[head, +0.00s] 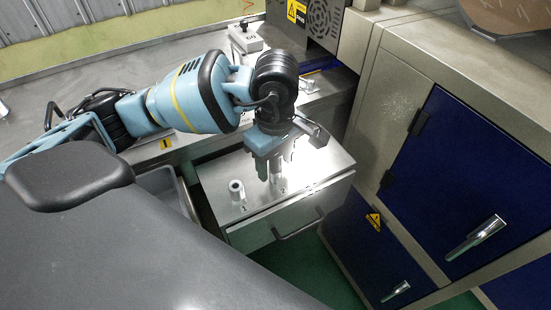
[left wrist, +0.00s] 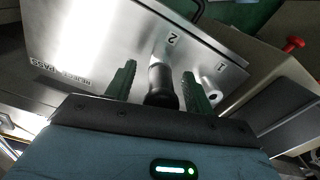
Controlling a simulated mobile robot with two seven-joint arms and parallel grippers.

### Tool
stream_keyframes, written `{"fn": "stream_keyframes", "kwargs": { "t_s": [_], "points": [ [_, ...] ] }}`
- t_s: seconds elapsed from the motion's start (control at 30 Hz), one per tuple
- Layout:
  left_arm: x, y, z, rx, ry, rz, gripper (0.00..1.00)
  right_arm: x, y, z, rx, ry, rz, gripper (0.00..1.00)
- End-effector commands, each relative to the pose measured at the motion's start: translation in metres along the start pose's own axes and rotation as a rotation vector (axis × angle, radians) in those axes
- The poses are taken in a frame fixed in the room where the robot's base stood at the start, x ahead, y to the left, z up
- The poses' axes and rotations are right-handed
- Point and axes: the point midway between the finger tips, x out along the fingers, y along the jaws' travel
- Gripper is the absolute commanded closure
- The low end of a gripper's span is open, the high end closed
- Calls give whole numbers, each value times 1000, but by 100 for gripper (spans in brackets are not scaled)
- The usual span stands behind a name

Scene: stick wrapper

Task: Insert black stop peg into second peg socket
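My left gripper (head: 270,172) points down over the metal cabinet top in the head view. In the left wrist view, its two green fingers (left wrist: 158,72) are apart, one on each side of the black stop peg (left wrist: 160,88). Narrow gaps show between the peg and both fingers. The peg is in line with the silver second peg socket (left wrist: 163,52), beside the printed 2. The peg's lower end is hidden, so I cannot see how deep it sits. The first socket (left wrist: 214,97), by the printed 1, also shows in the head view (head: 237,190). My right gripper is not in view.
The metal cabinet top (head: 220,171) has a drawer handle (head: 298,224) on its front. Blue machine doors (head: 450,180) stand close on the right. A grey bin (head: 165,185) is to the left. A red knob (left wrist: 293,44) shows at the right of the left wrist view.

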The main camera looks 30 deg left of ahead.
Motion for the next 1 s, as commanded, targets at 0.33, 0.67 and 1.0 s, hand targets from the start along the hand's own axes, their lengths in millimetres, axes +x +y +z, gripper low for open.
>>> {"fn": "stream_keyframes", "kwargs": {
  "t_s": [0.33,0.67,1.0],
  "points": [
    [-12,1,0,0,-1,2,47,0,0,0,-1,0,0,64],
    [-63,1,0,1,0,2,47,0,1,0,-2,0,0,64],
    [-78,0,0,0,0,0,47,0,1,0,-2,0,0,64]
  ]
}}
